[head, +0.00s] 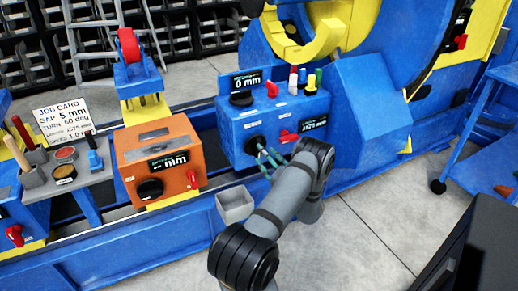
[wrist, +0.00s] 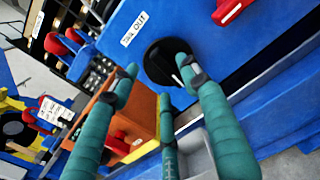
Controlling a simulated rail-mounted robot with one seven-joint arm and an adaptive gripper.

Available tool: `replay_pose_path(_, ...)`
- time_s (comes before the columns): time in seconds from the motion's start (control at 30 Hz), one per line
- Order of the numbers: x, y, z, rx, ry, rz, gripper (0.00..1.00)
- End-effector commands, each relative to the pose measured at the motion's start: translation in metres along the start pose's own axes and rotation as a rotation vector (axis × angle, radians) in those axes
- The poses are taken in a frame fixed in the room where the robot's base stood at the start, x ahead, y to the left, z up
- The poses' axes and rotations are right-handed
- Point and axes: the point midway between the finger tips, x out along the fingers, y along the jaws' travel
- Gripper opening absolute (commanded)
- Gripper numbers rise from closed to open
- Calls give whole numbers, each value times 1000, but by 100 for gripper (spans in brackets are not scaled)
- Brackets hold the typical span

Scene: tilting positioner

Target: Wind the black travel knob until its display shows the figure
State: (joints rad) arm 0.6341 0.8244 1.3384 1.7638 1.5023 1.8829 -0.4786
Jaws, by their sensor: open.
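A black round knob (head: 254,145) is on the front of the blue control box (head: 232,133). In the wrist view the same knob (wrist: 165,62) sits beside a white label that seems to read "TAIL OUT". My gripper (head: 268,160), with teal fingers, is open just in front of it. In the wrist view, my gripper (wrist: 159,78) has one fingertip overlapping the knob's right edge; I cannot tell whether it touches. A second black knob (head: 241,99) is on top of the box under a display (head: 247,80) reading "0 mm". Which knob is the travel knob is unclear.
An orange box (head: 131,143) at left has its own black knob (head: 150,189) and mm display. A job card (head: 63,113) reads gap 5 mm. A grey bin (head: 235,205) stands below.

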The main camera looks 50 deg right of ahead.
Motion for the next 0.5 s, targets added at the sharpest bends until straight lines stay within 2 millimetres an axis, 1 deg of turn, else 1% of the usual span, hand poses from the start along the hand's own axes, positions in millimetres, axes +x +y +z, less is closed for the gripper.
replay_pose_path(0.03,10,1,-1,-3,-1,4,46)
replay_pose_path(0.1,22,1,-1,-3,-1,4,46)
replay_pose_path(0.2,37,0,-1,-2,-1,3,46)
replay_pose_path(0.33,49,0,0,0,0,2,46)
replay_pose_path(0.5,54,0,1,1,-1,-1,46)
